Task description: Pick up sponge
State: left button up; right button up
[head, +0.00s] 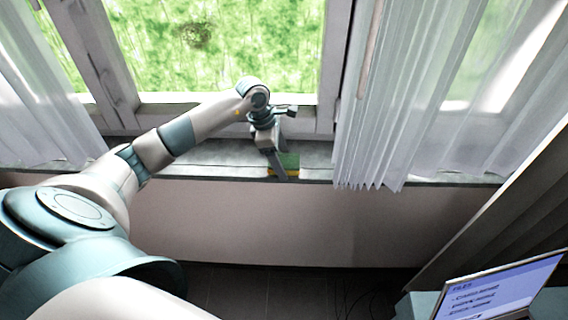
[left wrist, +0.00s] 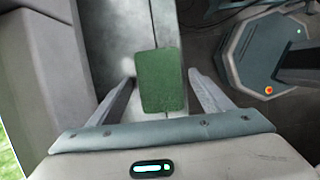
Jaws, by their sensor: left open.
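The sponge (left wrist: 161,80) is a green rectangular pad. It lies on the grey window sill (left wrist: 122,40) in the left wrist view, near the sill's edge. In the head view the sponge (head: 290,160) shows as green with a yellow lower edge, partly hidden by my gripper. My left gripper (head: 281,172) is over the sill at the sponge. In the left wrist view the left gripper (left wrist: 162,88) is open, with one finger on each side of the sponge and a visible gap on both sides. My right gripper is not in view.
The window frame (head: 225,118) stands behind the sill. White curtains (head: 400,100) hang right and left of it, the right one close to the gripper. A laptop-like screen (head: 500,290) is at the lower right. The dark floor (head: 270,290) below the wall looks mostly clear.

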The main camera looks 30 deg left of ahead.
pick_arm(q)
jog(key=shift+f, duration=0.15)
jog(key=c, duration=1.1)
